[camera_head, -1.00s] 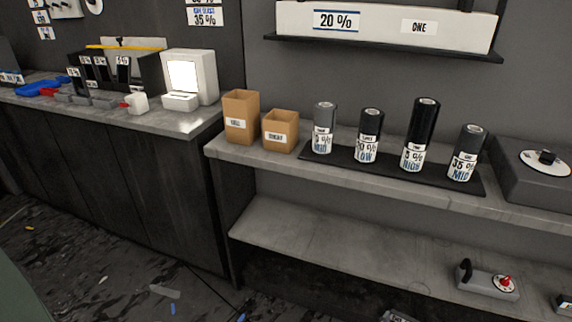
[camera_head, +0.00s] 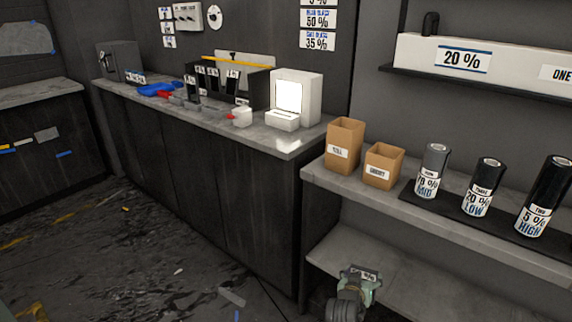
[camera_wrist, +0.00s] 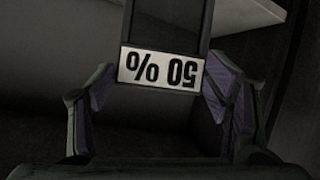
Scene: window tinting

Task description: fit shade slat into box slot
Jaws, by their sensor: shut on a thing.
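My gripper (camera_head: 357,283) is low at the bottom of the head view, in front of the lower shelf. It is shut on a dark shade slat (camera_wrist: 168,25) with a white "50 %" label, which reads upside down in the wrist view. The two fingers (camera_wrist: 160,76) stand on either side of the label end. A black slotted box (camera_head: 259,89) stands on the far counter, with several dark labelled slats upright in it and a yellow strip along its top. My gripper is well apart from the box. Its slot openings are too small to make out.
The counter (camera_head: 290,142) also holds a white lit device (camera_head: 297,92), a white cup-like item (camera_head: 242,117) and blue and red items. Two cardboard boxes (camera_head: 345,146) and several film rolls stand on the right shelf. The floor (camera_head: 130,245) at the left is open, with scraps.

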